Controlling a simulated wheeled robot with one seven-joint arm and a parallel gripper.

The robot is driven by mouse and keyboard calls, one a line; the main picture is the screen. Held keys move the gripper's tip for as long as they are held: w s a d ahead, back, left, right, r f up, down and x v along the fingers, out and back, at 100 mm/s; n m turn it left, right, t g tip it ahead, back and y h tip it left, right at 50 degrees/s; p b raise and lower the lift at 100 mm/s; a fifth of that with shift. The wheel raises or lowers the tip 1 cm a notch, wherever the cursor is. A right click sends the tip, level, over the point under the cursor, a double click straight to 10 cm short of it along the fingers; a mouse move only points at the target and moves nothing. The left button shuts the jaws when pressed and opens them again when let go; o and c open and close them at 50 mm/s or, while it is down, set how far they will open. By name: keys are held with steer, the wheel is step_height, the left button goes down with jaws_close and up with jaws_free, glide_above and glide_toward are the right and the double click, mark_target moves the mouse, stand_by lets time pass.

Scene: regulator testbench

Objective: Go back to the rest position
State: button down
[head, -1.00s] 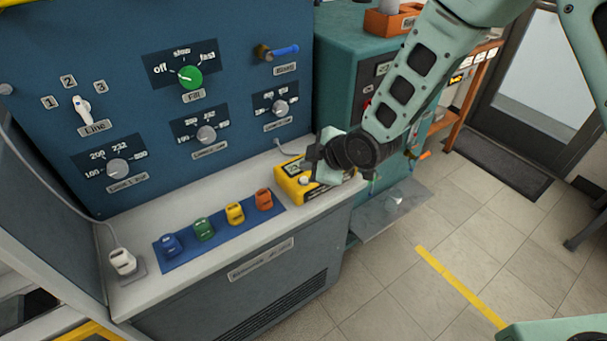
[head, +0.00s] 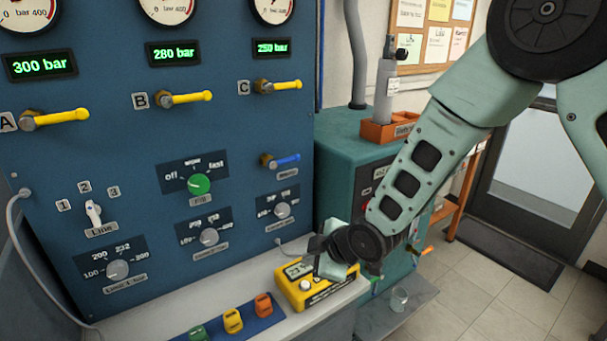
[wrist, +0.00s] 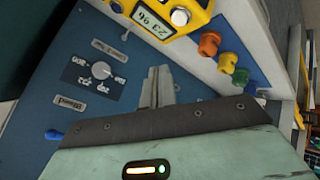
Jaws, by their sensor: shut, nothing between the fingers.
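My gripper (head: 322,246) is in the head view at the front of the blue panel, just above and behind the yellow meter (head: 296,295) on the bench. Its fingers are together and hold nothing. The wrist view shows the closed fingers (wrist: 158,88) pointing at the blue panel (wrist: 65,95), with the yellow meter (wrist: 150,22) near the top. My arm reaches in from the upper right of the head view.
Green, yellow and orange plugs (head: 233,321) sit on a blue strip at the bench front. A teal cabinet (head: 340,150) with a grey cylinder (head: 386,92) in an orange holder stands right of the panel. A clear cup (head: 399,299) stands on a low shelf. Floor at right is open.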

steer(key=s+d+r+m+g+h, duration=0.2)
steer(key=s+d+r+m, duration=0.1)
steer(key=s, duration=0.6)
steer(key=s+d+r+m+g+h, duration=0.1)
steer(key=s+d+r, duration=0.4)
steer(key=s, duration=0.5)
steer(key=s+d+r+m+g+h, duration=0.2)
steer(key=s+m, duration=0.4)
steer(key=s, duration=0.4)
step_height(320, 180, up, 2)
steer(key=d+g, duration=0.1)
steer(key=d, duration=0.1)
steer(key=shift+s+d+r+h, duration=0.15)
steer(key=shift+d+h, duration=0.15)
